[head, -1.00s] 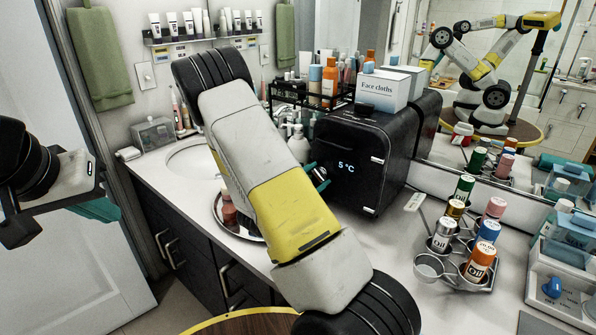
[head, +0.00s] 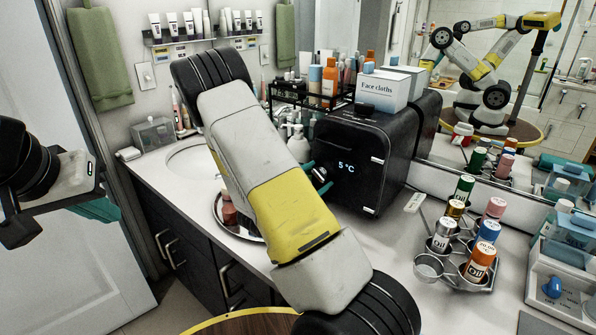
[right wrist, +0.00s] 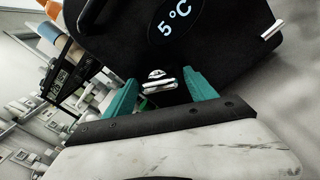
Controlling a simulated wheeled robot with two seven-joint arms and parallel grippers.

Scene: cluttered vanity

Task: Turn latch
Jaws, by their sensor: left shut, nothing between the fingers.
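A black mini fridge (head: 345,165) with a lit "5 °C" display stands on the counter; it also shows upside of my fingers in the right wrist view (right wrist: 225,45). A small metal latch (right wrist: 160,80) is on its front, below the display. My right gripper (right wrist: 160,92) is open, with a teal finger on each side of the latch. I cannot tell whether either finger touches it. In the head view my right arm hides most of that gripper; teal fingertips (head: 308,170) show at the fridge's left side. My left gripper (head: 100,210) is shut and empty at the far left.
A face cloths box (head: 382,90) sits on the fridge. A rack of bottles (head: 325,85) stands behind it. A metal holder with several cans (head: 450,272) is to the right. A round tray (head: 236,218) and the sink (head: 190,160) lie left, partly behind my right arm.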

